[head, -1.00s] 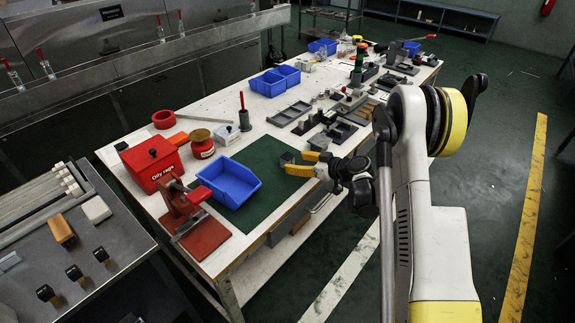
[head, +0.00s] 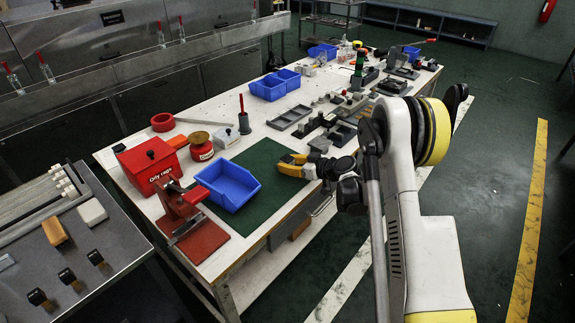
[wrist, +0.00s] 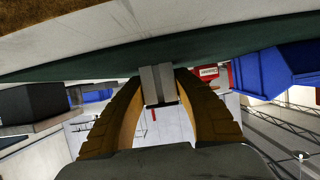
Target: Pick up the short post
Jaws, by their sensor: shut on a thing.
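In the wrist view, a small light grey block-like piece (wrist: 158,84), which I take for the short post, sits between the two yellow-orange fingertips of my gripper (wrist: 160,92). Both fingers touch its sides, and its lower end is dark. In the head view, my gripper (head: 284,165) is over the right part of the green mat (head: 262,205). The held piece does not show clearly there, hidden by the fingers. I cannot tell how far it is above the mat.
A blue bin (head: 228,186) stands left of my gripper, with a red press (head: 186,215) and a red box (head: 151,166) farther left. A grey block (head: 320,145) stands close behind my gripper. Fixtures and parts crowd the table's far half.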

